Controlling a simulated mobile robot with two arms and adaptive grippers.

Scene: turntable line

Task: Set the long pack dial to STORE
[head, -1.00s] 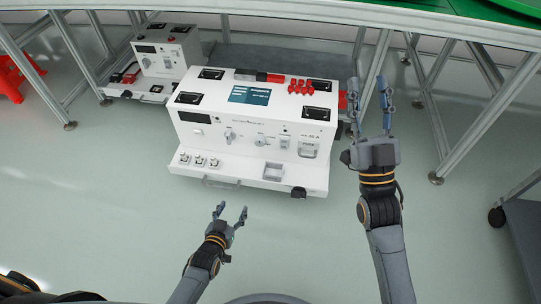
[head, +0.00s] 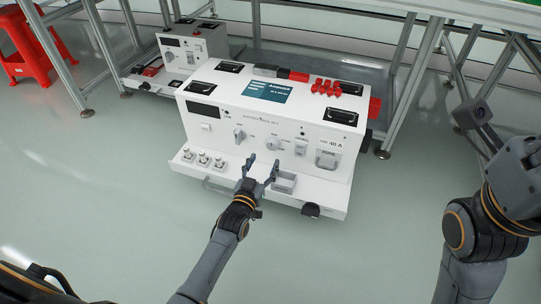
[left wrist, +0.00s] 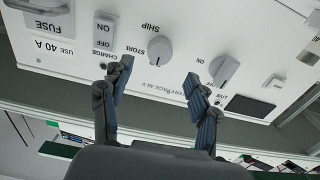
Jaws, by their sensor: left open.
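The long white pack stands on the floor; its front panel (head: 222,118) faces me. The dial (head: 272,143) is a round grey knob on the panel. In the left wrist view the panel appears upside down, and the dial (left wrist: 160,51) has SHIP and STORE lettering beside it. My left gripper (head: 264,166) is open and empty in front of the panel, just below the dial. Its fingers (left wrist: 158,78) lie on either side of the dial's line in the wrist view, apart from it. My right gripper's fingers are not visible.
A second knob (left wrist: 224,69) sits beside the dial, and an OFF switch (left wrist: 103,32) on its other side. The pack's front ledge (head: 238,183) juts out below the gripper. A smaller pack (head: 188,50) and a red stool (head: 28,50) stand behind at left.

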